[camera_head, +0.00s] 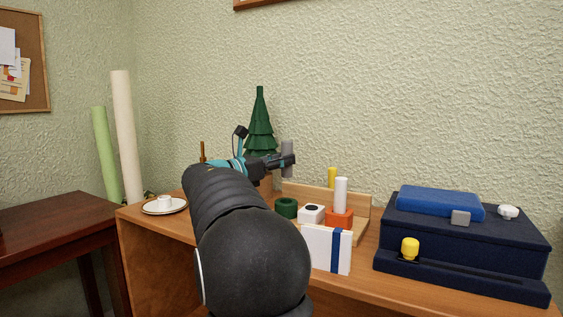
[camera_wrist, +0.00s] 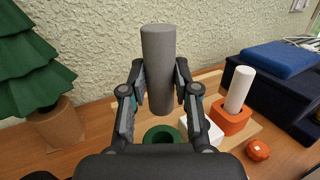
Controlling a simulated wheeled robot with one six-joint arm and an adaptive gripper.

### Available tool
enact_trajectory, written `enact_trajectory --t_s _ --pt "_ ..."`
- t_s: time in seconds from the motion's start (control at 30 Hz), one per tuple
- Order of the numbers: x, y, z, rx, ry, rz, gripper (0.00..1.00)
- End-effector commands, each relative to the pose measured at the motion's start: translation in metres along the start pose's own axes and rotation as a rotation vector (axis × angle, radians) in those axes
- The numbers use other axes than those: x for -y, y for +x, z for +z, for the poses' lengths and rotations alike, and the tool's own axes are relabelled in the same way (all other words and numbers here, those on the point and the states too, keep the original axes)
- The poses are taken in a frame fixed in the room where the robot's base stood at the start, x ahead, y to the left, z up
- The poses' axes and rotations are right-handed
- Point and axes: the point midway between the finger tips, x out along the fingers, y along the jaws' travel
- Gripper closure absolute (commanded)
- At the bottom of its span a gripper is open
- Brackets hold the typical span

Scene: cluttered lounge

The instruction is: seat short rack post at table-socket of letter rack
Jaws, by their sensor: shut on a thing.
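My gripper (camera_head: 283,160) is shut on a grey cylindrical post (camera_head: 288,145) and holds it upright in the air. In the wrist view the grey post (camera_wrist: 158,48) stands between the two fingers (camera_wrist: 159,85). The wooden letter rack (camera_head: 361,222) is on the cabinet top, with a low back board. By it are a green ring socket (camera_head: 287,207), a white block (camera_head: 311,214) with a dark hole, and an orange block (camera_head: 340,217) with a white post (camera_head: 341,193) upright in it. In the wrist view the green ring (camera_wrist: 163,133) lies below the held post, clearly apart.
A white bundle with a blue band (camera_head: 328,249) stands in front of the rack. A dark blue case (camera_head: 465,240) fills the right. A green tree (camera_head: 260,130) stands behind my arm. A small orange-red piece (camera_wrist: 258,150) lies near the orange block. A saucer (camera_head: 163,206) is left.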

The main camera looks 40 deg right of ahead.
Motion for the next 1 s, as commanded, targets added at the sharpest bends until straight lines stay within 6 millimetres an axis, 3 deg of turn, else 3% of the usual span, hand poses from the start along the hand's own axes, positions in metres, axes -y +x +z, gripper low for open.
enact_trajectory --t_s 0.57,1.0 --pt "-0.001 -0.001 0.003 0.004 -0.001 0.003 1.0" --pt "-0.001 -0.005 -0.034 0.004 -0.002 0.002 1.0"
